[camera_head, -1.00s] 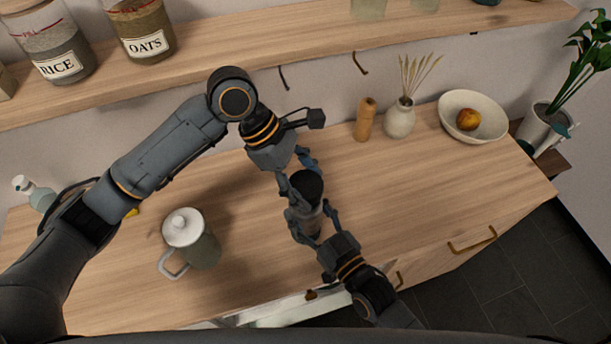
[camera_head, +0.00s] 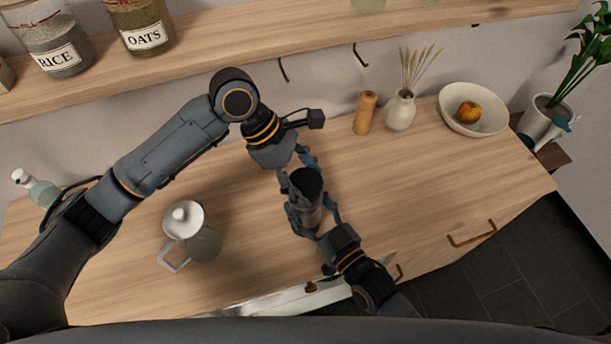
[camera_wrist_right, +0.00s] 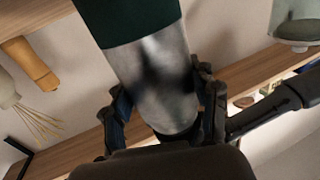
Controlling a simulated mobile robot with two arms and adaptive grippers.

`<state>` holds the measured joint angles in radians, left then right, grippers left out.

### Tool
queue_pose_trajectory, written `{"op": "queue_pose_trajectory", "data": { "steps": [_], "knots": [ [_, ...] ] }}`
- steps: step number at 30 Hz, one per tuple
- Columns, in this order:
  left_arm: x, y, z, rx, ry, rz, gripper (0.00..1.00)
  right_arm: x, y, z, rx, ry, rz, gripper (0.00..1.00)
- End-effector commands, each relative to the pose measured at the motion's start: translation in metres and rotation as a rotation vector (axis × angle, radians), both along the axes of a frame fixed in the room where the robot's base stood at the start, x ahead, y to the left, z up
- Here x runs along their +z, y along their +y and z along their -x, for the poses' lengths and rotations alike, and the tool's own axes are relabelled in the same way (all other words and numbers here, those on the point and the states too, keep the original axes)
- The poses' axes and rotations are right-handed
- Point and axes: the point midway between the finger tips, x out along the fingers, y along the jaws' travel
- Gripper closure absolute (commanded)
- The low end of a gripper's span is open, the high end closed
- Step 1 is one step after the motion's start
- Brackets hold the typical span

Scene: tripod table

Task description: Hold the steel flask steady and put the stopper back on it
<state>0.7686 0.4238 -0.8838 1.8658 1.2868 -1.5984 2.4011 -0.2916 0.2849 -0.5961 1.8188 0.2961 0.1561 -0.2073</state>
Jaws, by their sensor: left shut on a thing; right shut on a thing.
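The steel flask (camera_head: 309,217) stands mid-counter, held by my right gripper (camera_head: 316,218), which comes from the front with a finger on each side of its body. In the right wrist view, the flask's shiny body (camera_wrist_right: 155,75) lies between the right fingers (camera_wrist_right: 163,108), with a dark green part at the picture's top edge. The black stopper (camera_head: 306,183) is at the flask's upper end. My left gripper (camera_head: 297,178) is shut on it from behind. The fingers hide the joint, so I cannot tell whether the stopper is fully seated.
A lidded jug (camera_head: 197,240) stands left on the counter (camera_head: 250,250). A wooden mill (camera_head: 364,113), a vase with dried stems (camera_head: 400,112) and a bowl with fruit (camera_head: 472,112) stand at the back right. A shelf (camera_head: 230,38) overhangs the back. Counter right of the flask is clear.

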Motion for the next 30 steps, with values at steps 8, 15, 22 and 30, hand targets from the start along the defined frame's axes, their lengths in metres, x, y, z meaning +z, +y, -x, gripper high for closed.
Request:
{"op": "queue_pose_trajectory", "data": {
  "steps": [8, 15, 22, 30],
  "knots": [
    [0.0, 0.0, 0.0, 0.0, 0.0, 0.0, 0.67, 0.0, 0.0, 0.0, 0.0, 0.001, -0.001, 0.98],
    [-0.003, 0.0, 0.0, 0.0, 0.0, 0.001, 0.67, 0.0, 0.0, 0.0, 0.0, 0.001, -0.001, 0.98],
    [-0.008, 0.0, 0.0, -0.001, 0.001, 0.001, 0.67, 0.0, 0.0, 0.0, 0.0, 0.001, -0.001, 0.98],
    [-0.011, 0.0, 0.0, -0.009, -0.001, 0.0, 0.67, 0.0, 0.0, 0.0, 0.0, 0.001, -0.001, 1.0]
  ]
}}
